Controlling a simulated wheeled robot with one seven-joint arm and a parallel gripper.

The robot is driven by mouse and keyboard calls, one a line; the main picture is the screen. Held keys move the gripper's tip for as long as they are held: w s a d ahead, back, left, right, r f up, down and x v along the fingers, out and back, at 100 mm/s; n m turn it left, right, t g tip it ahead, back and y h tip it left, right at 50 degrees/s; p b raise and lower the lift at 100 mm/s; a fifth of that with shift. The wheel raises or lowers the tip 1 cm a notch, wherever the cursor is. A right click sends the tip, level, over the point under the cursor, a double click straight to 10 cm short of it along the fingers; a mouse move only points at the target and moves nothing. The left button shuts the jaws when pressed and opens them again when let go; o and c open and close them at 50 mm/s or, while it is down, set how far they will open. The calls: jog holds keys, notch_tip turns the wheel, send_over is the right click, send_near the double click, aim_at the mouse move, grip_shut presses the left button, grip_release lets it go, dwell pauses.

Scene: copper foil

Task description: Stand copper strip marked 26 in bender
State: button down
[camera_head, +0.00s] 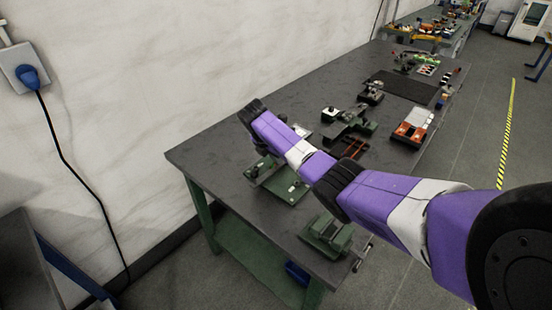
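No copper strip marked 26 can be made out, and no number is readable. A few thin reddish-brown pieces (355,147) lie on the bench beyond my arm, too small to identify. Green bench devices stand nearby: one (291,190) partly behind my arm, one (328,238) at the near right edge with a rod, and one (358,124) farther back. I cannot tell which is the bender. My purple and white arm crosses above the bench from the lower right to a dark joint. My gripper cannot be made out; the arm hides part of the bench.
The dark bench (215,150) is clear at its near left corner. An orange and white box (412,127) sits near the right edge, with a dark mat (405,88) and small items farther back. A wall borders the left; open floor lies right, with a yellow-black line (507,130).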

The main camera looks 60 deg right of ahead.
jog(key=shift+r+p, duration=0.25)
jog(key=shift+p, duration=0.3)
dwell(0.8)
jog(key=c, duration=2)
grip_release()
jog(key=shift+r, duration=0.2)
jog(key=shift+r+p, duration=0.6)
jog(key=shift+p, duration=0.15)
jog(key=shift+r, duration=0.7)
jog(key=o, duration=0.6)
jog(key=shift+c, duration=0.2)
